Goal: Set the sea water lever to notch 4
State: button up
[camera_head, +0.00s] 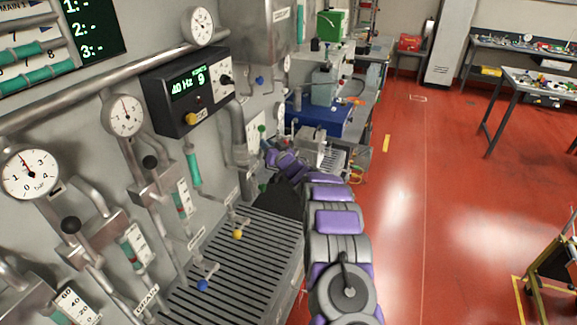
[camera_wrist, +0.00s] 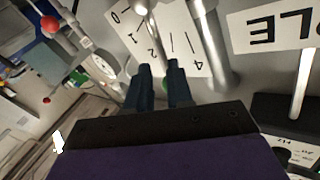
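No label reading "sea water" is legible. A white notch plate with marks 0, 1, 2 and 4 (camera_wrist: 180,40) shows upside down in the wrist view, beyond my fingertips. It seems to be the pale plate (camera_head: 253,131) on the wall in the head view, with a small green knob (camera_head: 262,128) in front. In the wrist view a bit of green (camera_wrist: 172,64) shows at the tip of the right finger. My gripper (camera_wrist: 160,72) has its two dark fingers apart with a narrow gap, and I see nothing clamped between them. The lever's notch cannot be read.
Metal pipes (camera_wrist: 206,40) run close beside the notch plate. A grated ledge (camera_head: 235,262) with yellow and blue valve knobs lies below the wall. A blue bench (camera_head: 318,118) with equipment stands beyond my arm. The red floor (camera_head: 430,220) at right is largely clear.

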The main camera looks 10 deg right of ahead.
jog(key=b+v, duration=0.2)
jog(key=v, duration=1.2)
jog(key=shift+s+r, duration=0.4)
jog(key=shift+r, duration=0.1)
dwell(0.6)
jog(key=shift+d, duration=0.1)
dwell(0.5)
jog(key=p+v, duration=0.1)
jog(key=v, duration=1.6)
jog(key=shift+d, duration=0.15)
jog(key=shift+s, duration=0.1)
